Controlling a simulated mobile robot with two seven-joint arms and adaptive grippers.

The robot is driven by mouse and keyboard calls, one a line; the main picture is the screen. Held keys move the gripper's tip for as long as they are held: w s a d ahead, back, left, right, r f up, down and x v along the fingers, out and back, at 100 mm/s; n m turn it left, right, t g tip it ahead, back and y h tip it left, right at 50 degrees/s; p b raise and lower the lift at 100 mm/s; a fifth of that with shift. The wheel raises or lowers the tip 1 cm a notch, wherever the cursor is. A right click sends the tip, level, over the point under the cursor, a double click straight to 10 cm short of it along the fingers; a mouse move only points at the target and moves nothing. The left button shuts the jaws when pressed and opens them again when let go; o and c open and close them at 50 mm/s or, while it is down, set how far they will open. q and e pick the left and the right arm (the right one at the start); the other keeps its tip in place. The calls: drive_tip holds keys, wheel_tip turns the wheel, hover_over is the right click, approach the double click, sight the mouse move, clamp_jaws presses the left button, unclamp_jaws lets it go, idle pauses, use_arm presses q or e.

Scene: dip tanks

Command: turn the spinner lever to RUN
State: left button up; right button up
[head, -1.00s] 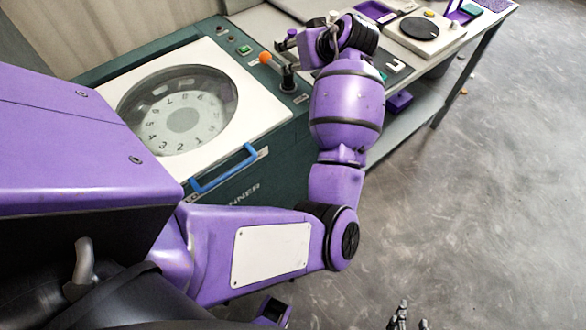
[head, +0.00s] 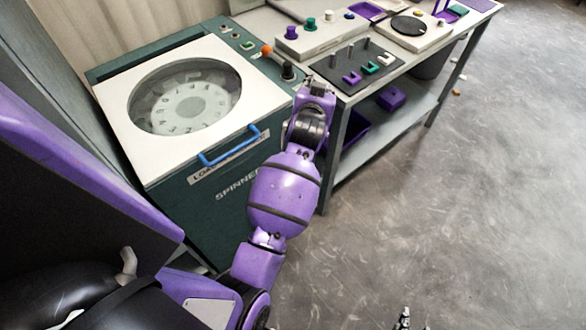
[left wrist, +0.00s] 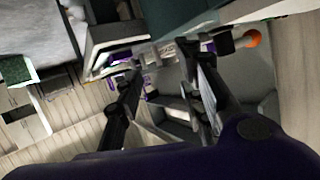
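The spinner (head: 215,185) is a dark green cabinet with a white top and a round window over a numbered drum. Its lever has an orange knob (head: 267,50) and a black base (head: 288,73) at the back right corner; the knob points to the back left. I cannot read its position marks. My left gripper (head: 317,86) is in front and right of the lever, apart from it. In the left wrist view the fingers (left wrist: 162,75) are spread and empty, with the orange knob (left wrist: 252,38) outside them. What seems to be my right gripper (head: 403,319) barely shows at the bottom edge.
A blue handle (head: 230,147) sticks out at the spinner's front edge. Right of the spinner, a bench (head: 345,97) carries a box with coloured knobs (head: 310,38), a dark panel with pegs (head: 352,66) and a turntable-like device (head: 411,28). The floor at right is mostly clear.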

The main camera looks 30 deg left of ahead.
use_arm(q)
drive_tip(key=s+f+m+g+h, duration=0.1)
drive_tip(key=s+f+h, duration=0.1)
drive_tip(key=s+f, duration=1.2)
drive_tip(key=shift+s+d+f+m+g, duration=0.2)
drive_tip(key=shift+s+m+g, duration=0.15)
drive_tip(key=shift+s, duration=0.3)
